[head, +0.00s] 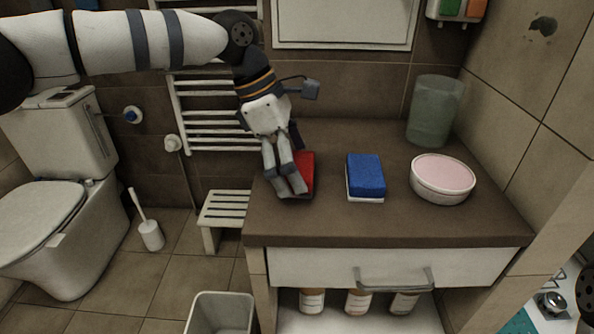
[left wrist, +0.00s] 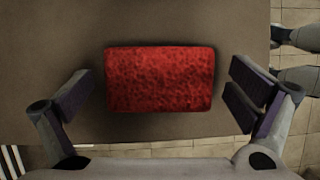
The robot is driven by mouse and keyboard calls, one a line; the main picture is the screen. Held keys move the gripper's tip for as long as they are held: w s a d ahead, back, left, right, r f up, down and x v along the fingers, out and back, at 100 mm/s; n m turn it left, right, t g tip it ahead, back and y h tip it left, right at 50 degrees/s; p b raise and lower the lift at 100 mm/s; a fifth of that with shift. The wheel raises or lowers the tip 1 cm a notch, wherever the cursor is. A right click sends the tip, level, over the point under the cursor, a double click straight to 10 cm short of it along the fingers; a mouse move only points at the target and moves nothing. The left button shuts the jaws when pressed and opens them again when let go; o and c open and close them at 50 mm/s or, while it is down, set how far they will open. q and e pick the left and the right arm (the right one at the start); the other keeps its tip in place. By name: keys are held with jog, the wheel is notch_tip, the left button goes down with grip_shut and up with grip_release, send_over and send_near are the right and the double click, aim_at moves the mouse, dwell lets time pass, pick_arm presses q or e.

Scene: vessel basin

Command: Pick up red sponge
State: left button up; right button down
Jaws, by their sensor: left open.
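The red sponge (head: 306,172) lies on the brown countertop (head: 345,226) near its left end, partly hidden behind my left gripper in the head view. In the left wrist view the red sponge (left wrist: 160,79) shows whole, as a red rectangle between the two fingers. My left gripper (head: 292,188) comes down from above over the sponge. In the left wrist view the left gripper (left wrist: 160,98) is open, with a visible gap between each finger and the sponge. Nothing is held in it.
A blue sponge (head: 366,174) lies to the right of the red one. A round white dish with a pink top (head: 443,178) and a translucent green cup (head: 434,110) stand farther right. A towel rack (head: 195,110) is behind the left end. The countertop front is clear.

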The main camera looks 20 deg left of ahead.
aim_at(307, 165)
pick_arm(q)
jog(key=shift+d+f, duration=0.1)
jog(key=shift+f, duration=0.1)
jog(key=c, duration=0.8)
jog(key=shift+c, duration=0.2)
jog(key=shift+r, duration=0.1)
jog(key=shift+r, duration=0.2)
notch_tip(307, 165, up, 3)
jog(key=shift+d+r, duration=0.1)
jog(key=s+d+r, duration=0.1)
jog(key=r, duration=0.2)
jog(key=s+d+r, duration=0.1)
jog(key=shift+s+d+r+p, duration=0.25)
jog(key=shift+s+d+p, duration=0.05)
jog(key=shift+s+p, duration=0.05)
jog(key=s+d+r, duration=0.4)
jog(key=s+d, duration=0.3)
jog(key=shift+r+p, duration=0.35)
jog(key=shift+r, duration=0.05)
pick_arm(e)
jog(key=shift+w+r+t, duration=0.3)
jog(key=shift+w+r, duration=0.5)
jog(key=shift+r, duration=0.05)
